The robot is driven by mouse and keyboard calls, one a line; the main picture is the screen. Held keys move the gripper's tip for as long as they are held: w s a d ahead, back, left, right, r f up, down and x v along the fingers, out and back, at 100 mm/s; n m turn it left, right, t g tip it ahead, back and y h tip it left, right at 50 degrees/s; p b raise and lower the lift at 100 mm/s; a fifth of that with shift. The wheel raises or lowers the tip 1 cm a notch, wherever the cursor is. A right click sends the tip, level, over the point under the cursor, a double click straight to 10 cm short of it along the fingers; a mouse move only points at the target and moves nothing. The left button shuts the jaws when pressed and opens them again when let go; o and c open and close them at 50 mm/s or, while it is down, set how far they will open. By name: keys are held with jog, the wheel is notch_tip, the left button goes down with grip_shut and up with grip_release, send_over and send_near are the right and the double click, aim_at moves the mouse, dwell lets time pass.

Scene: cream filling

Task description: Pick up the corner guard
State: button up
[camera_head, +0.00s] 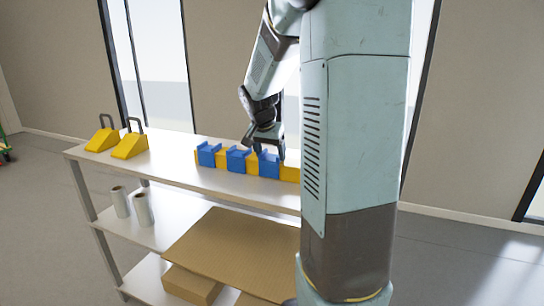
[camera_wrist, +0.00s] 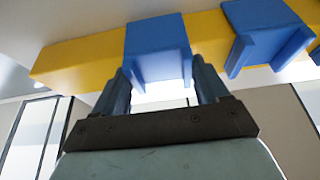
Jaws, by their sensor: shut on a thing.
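Three blue corner guards sit in a row on a yellow bar (camera_head: 223,158) on the top shelf. The left guard (camera_head: 207,156) and middle guard (camera_head: 237,161) stand free. My gripper (camera_head: 267,146) is at the right guard (camera_head: 269,167). In the wrist view, my gripper (camera_wrist: 159,74) has a finger on each side of this blue guard (camera_wrist: 156,38) and is shut on it. The guard still appears to rest against the yellow bar (camera_wrist: 80,58). Another blue guard (camera_wrist: 264,32) shows to its right there. The bar's right end is hidden behind my arm in the head view.
Two yellow wedges with dark handles (camera_head: 102,139) (camera_head: 130,145) stand at the left of the white shelf unit (camera_head: 170,165). The top is clear between wedges and bar.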

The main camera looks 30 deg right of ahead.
notch_tip(320, 180, up, 3)
jog(key=shift+f, duration=0.15)
jog(key=s+a+r, duration=0.8)
jog(key=s+r, duration=0.1)
jog(key=s, duration=0.2)
jog(key=shift+s+r, duration=0.3)
jog(key=shift+r, duration=0.1)
